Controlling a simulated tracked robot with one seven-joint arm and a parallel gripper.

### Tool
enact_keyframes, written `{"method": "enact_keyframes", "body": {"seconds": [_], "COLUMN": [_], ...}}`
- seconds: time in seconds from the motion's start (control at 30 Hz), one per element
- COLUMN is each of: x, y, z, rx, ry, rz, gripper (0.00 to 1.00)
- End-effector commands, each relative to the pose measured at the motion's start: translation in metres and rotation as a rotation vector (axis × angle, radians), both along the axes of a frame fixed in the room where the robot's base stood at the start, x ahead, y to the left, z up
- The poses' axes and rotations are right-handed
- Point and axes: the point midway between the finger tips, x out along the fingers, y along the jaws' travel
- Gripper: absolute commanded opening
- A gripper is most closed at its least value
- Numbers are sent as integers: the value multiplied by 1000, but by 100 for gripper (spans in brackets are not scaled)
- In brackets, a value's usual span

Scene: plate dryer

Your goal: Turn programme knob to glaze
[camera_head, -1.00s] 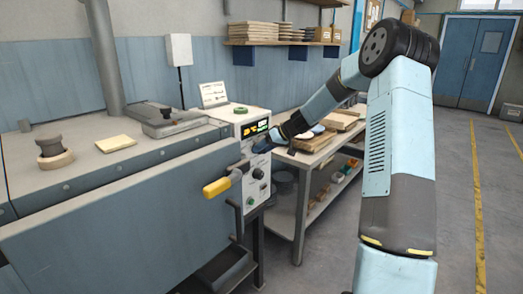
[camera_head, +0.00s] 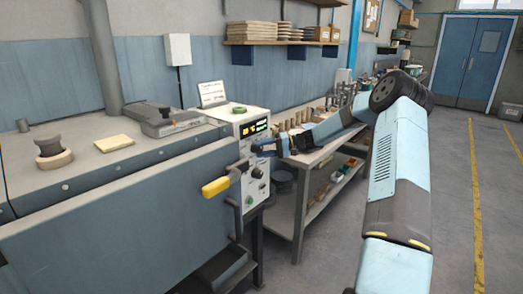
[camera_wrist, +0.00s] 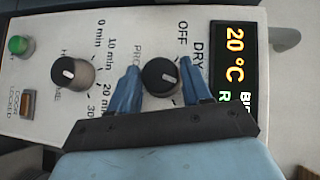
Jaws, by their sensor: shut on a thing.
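The programme knob (camera_wrist: 157,79) is round and black, with a short white mark on its face. It sits on the white control panel (camera_wrist: 45,108), beside the printed words OFF and DRY. My gripper (camera_wrist: 160,68) has one blue finger on each side of it and is shut on it. Part of the PROG label and any further position labels are hidden behind the fingers, so I cannot read glaze. In the head view my gripper (camera_head: 259,147) reaches the panel (camera_head: 246,116) from the right; the knob is too small to tell there.
A time knob (camera_wrist: 72,73), a green button (camera_wrist: 19,45) and a door-locked lamp (camera_wrist: 28,103) sit left of my gripper. The display (camera_wrist: 235,62) reads 20 °C. A yellow door handle (camera_head: 215,187) sticks out in front of the panel. A bench (camera_head: 318,155) stands behind.

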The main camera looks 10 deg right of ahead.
Motion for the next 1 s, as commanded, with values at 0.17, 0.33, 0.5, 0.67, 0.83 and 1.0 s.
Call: {"method": "enact_keyframes", "body": {"seconds": [0.17, 0.33, 0.5, 0.67, 0.83, 1.0], "x": [1, 1, 1, 0, 0, 0], "y": [-3, -3, -3, -3, -3, -3], "z": [-5, -7, -9, -11, -11, -12], "rx": [138, 266, 382, 470, 539, 578], "ry": [101, 195, 281, 348, 398, 427], "rz": [-6, -7, -7, -8, -8, -9], "gripper": [18, 18, 18, 18, 18, 18]}}
